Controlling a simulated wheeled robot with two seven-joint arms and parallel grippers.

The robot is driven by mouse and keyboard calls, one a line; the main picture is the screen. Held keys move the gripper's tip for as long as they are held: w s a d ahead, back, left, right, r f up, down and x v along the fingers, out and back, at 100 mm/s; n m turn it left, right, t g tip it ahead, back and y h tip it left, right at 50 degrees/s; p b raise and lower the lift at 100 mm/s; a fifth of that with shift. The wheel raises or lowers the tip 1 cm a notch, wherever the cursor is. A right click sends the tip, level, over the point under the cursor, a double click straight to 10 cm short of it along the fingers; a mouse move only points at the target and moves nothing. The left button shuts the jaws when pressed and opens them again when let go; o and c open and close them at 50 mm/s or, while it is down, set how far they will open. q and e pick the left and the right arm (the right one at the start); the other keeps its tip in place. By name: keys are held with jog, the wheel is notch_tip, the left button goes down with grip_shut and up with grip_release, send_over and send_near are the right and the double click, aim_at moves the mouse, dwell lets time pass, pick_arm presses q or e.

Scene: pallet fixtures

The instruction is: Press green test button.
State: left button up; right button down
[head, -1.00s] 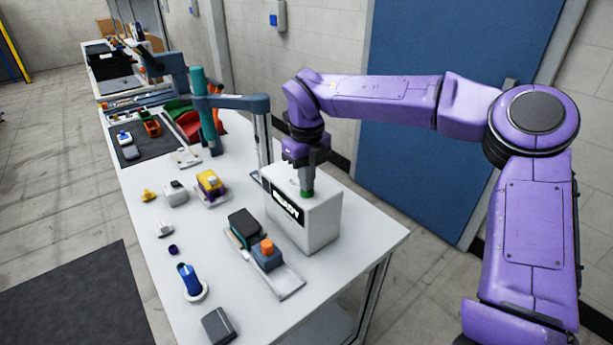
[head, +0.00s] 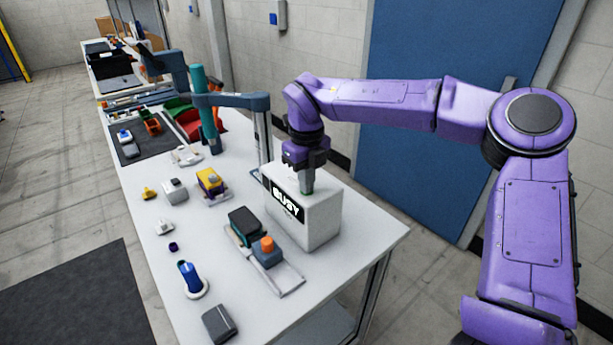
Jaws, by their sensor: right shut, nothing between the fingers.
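The green test button (head: 307,186) is on top of a white box (head: 318,222) near the table's right edge. The box has a black display on its front that reads "BUSY". My right gripper (head: 306,180) is above the box, pointing down, shut and empty. Its fingertips are at the button and hide part of it; they appear to touch it. My left gripper is not in view.
A fixture tray (head: 290,281) with a dark block and an orange-capped part stands left of the box. A teal post (head: 206,110) with a grey arm rises behind. Several small parts lie on the white table (head: 213,245). A blue door (head: 440,130) is behind my right arm.

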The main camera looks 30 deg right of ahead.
notch_tip(320, 180, up, 4)
jog(key=p, duration=0.3)
jog(key=shift+r, duration=0.25)
jog(key=shift+d+r+b, duration=0.1)
jog(key=shift+r+b, duration=0.4)
jog(key=shift+b, duration=0.3)
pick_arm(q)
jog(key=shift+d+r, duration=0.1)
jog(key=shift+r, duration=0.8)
pick_arm(e)
notch_tip(320, 180, up, 8)
jog(key=shift+r, duration=0.15)
